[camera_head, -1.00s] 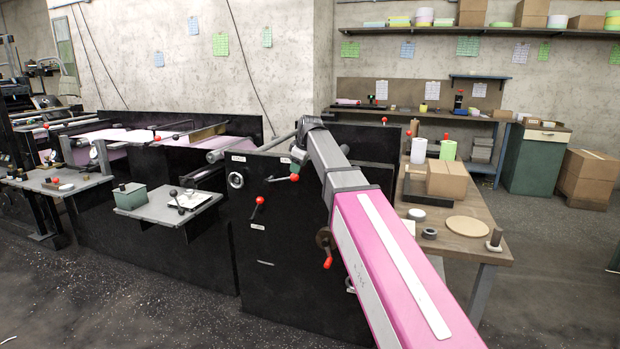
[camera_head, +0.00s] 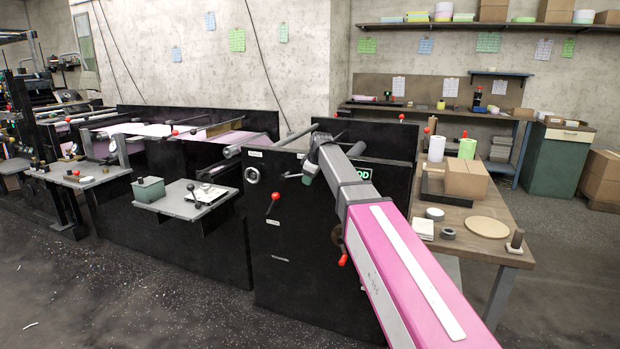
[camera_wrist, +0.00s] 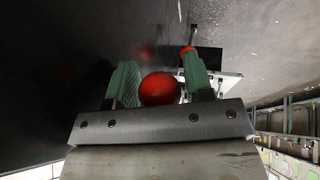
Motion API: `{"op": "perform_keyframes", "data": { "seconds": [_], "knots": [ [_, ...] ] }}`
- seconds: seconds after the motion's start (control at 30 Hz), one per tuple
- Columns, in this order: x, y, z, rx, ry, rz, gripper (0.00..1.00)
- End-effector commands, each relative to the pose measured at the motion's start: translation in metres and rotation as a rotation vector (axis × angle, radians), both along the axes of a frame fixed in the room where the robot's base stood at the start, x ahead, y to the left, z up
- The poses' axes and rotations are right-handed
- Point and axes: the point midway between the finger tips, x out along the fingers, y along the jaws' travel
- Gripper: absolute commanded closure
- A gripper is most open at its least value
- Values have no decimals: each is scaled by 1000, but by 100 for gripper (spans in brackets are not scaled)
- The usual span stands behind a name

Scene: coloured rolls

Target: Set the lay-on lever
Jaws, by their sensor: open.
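The black machine side panel (camera_head: 290,290) carries several red-ended controls, and their small labels are too small to read. My gripper (camera_head: 310,172) is at the upper lever, whose dark arm (camera_head: 290,176) shows to its left; its knob is hidden there. In the wrist view my gripper (camera_wrist: 158,80) is open, with a red ball knob (camera_wrist: 160,89) between its green fingers. No firm grip shows. A second lever with a red knob (camera_head: 275,196) stands lower left, tilted up. A red-handled crank (camera_head: 343,259) is lower right, partly behind my arm.
A grey shelf (camera_head: 185,203) with a green box (camera_head: 148,190) juts out at left. A wooden table (camera_head: 480,225) with a carton (camera_head: 467,180) stands at right. The floor in front is open.

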Motion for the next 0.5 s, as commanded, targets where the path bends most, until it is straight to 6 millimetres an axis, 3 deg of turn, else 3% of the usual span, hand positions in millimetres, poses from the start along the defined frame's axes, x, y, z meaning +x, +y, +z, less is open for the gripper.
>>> {"op": "perform_keyframes", "data": {
  "seconds": [0.27, 0.3, 0.43, 0.5],
  "knots": [
    [1, 0, -2, 0, 0, 0, 53],
    [1, 0, -2, 0, 0, 0, 56],
    [1, 0, -2, 0, 0, 0, 98],
    [1, 0, -2, 0, 0, 0, 100]
  ]
}}
